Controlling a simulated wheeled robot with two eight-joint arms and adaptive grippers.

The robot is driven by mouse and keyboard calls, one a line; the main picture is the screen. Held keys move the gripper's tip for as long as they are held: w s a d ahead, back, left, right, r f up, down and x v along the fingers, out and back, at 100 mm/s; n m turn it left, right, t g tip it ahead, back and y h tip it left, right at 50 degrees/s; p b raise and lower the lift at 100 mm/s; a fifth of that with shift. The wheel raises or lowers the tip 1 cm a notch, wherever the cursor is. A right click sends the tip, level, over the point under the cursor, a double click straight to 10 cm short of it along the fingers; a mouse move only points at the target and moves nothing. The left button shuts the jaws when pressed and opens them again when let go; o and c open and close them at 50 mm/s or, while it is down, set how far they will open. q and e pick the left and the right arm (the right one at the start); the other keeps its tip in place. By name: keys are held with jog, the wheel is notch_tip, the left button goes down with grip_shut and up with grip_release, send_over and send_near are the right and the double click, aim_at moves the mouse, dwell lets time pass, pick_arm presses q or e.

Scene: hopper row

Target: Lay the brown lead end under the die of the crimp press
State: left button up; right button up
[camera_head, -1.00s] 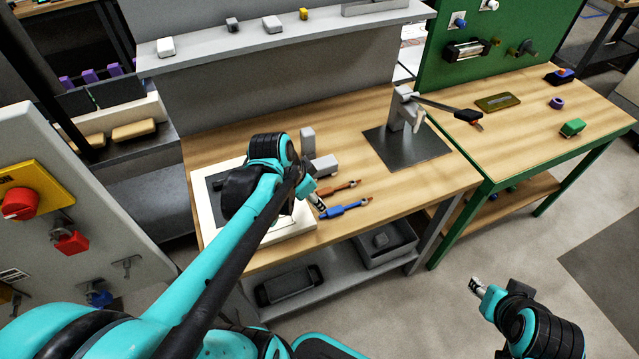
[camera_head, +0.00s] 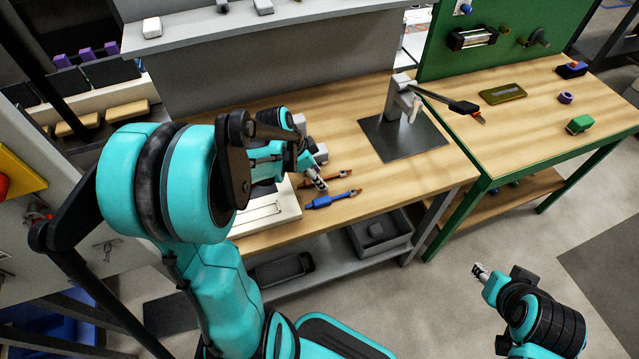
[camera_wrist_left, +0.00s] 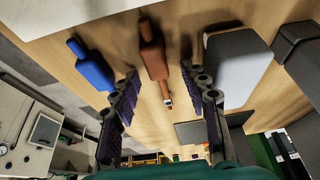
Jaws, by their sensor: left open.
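The brown lead (camera_head: 334,177) lies on the wooden bench, just behind the blue lead (camera_head: 332,199). My right gripper (camera_head: 480,271) is far from the bench at lower right, too small to read.
A grey block (camera_wrist_left: 238,62) is close outside the right finger in the left wrist view. A pale board (camera_head: 270,215) lies at the bench's left front, partly behind my arm. A grey bin (camera_head: 382,236) sits on the lower shelf. Bench between leads and press is clear.

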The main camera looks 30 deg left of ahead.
pick_arm(q)
jog(key=shift+f, duration=0.1)
jog(key=shift+c, duration=1.3)
grip_shut()
jog(key=shift+r+p, duration=0.45)
jog(key=shift+r, duration=0.2)
jog(key=r, duration=0.1)
jog(key=r+p, duration=0.1)
jog(key=d+r+p, duration=0.1)
jog(key=shift+s+r, duration=0.35)
jog(key=shift+r, duration=0.05)
jog(key=s+d+r+p, duration=0.4)
jog(key=s+d+r, duration=0.2)
jog(key=s+d, duration=0.1)
jog(key=shift+d, duration=0.4)
